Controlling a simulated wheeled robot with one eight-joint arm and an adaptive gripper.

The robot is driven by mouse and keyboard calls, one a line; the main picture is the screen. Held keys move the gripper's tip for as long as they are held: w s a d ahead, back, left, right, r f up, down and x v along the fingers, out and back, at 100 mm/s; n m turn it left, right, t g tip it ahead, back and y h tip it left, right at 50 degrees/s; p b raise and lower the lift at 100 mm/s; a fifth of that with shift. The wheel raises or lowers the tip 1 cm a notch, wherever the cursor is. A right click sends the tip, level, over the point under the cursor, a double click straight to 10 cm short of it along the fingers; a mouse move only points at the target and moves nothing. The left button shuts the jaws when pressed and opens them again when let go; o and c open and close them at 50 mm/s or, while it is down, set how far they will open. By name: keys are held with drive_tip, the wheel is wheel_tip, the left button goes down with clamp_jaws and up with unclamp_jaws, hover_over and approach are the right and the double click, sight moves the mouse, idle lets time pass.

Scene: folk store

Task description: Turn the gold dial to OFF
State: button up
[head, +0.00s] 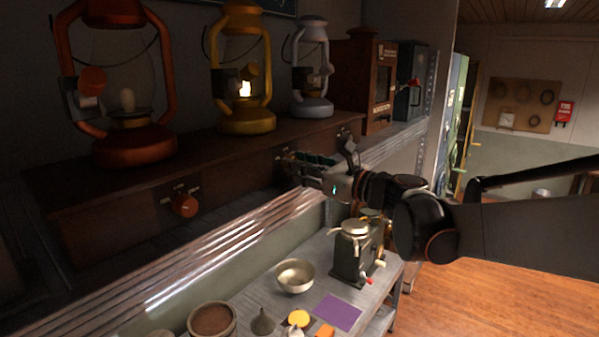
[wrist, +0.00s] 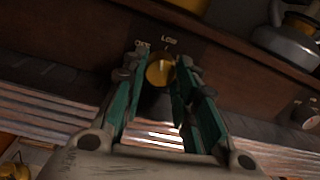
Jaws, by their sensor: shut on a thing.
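The gold dial (wrist: 159,72) sits on the front of a dark wooden panel in the wrist view. An OFF label is at its upper left and a LOW label above it. A pale pointer mark on the dial faces roughly up, nearer LOW than OFF. My gripper (wrist: 161,76) has its green-sided fingers on both sides of the dial, shut on it. In the head view my gripper (head: 289,158) reaches the panel below and right of the gold lantern (head: 242,75), which has a lit flame. There the gripper mostly hides the dial.
An orange lantern (head: 135,145) and a grey-blue lantern (head: 312,75) flank the gold one on the wooden shelf. An orange dial (head: 184,205) is on the panel to the left. Below is a counter with a metal bowl (head: 294,276) and a small machine (head: 352,252).

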drive_tip(key=shift+n+b, duration=0.45)
drive_tip(key=shift+n, duration=0.65)
drive_tip(key=o, duration=1)
drive_tip(key=shift+o, duration=0.2)
drive_tip(key=v, duration=1.2)
drive_tip(key=shift+o, duration=0.2)
